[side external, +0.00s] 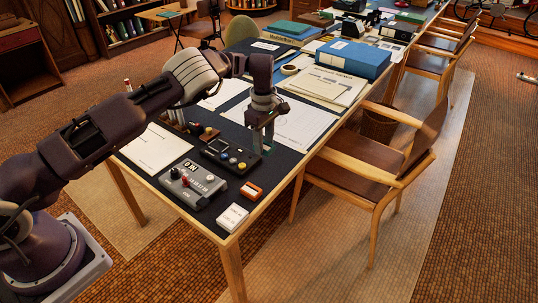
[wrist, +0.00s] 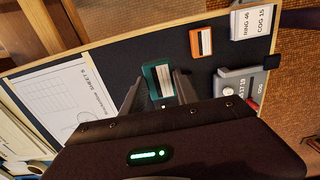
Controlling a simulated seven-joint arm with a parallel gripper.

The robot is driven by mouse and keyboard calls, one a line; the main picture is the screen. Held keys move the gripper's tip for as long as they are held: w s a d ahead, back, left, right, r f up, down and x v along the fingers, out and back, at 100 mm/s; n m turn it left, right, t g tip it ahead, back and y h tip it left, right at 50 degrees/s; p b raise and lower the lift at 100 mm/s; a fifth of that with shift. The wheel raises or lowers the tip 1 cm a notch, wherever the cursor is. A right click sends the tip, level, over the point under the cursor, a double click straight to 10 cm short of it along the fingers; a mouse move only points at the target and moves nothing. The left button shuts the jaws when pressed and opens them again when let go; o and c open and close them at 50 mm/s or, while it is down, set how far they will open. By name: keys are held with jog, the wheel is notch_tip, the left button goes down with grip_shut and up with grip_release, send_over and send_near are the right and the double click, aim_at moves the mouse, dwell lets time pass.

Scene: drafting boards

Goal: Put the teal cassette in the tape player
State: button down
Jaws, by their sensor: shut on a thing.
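The teal cassette (wrist: 158,79) has a pale label and sits between the two fingers of my gripper (wrist: 160,86) in the wrist view. My gripper (side external: 262,142) is shut on it, over the dark mat. In the side view only a small teal patch of the cassette (side external: 267,149) shows by the fingertips. To the left of the gripper there is a dark device (side external: 229,155) with a small window and coloured knobs. A grey device (side external: 193,184) with red and black knobs stands nearer the camera. I cannot tell for certain which is the tape player.
An orange cassette (side external: 251,190) lies right of the grey device, near a white card (side external: 232,217) at the table corner. A large printed sheet (side external: 292,122) lies behind my gripper. A blue box (side external: 353,58) stands farther back. A wooden chair (side external: 375,175) is against the right edge.

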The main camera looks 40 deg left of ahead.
send_over(219, 146)
jog(key=shift+s+f, duration=0.1)
jog(key=shift+f, duration=2.85)
jog(key=shift+f, duration=0.2)
jog(key=shift+f, duration=0.25)
jog(key=shift+f, duration=0.2)
jog(key=c, duration=0.5)
grip_release()
jog(key=shift+r, duration=0.1)
jog(key=shift+r, duration=3.4)
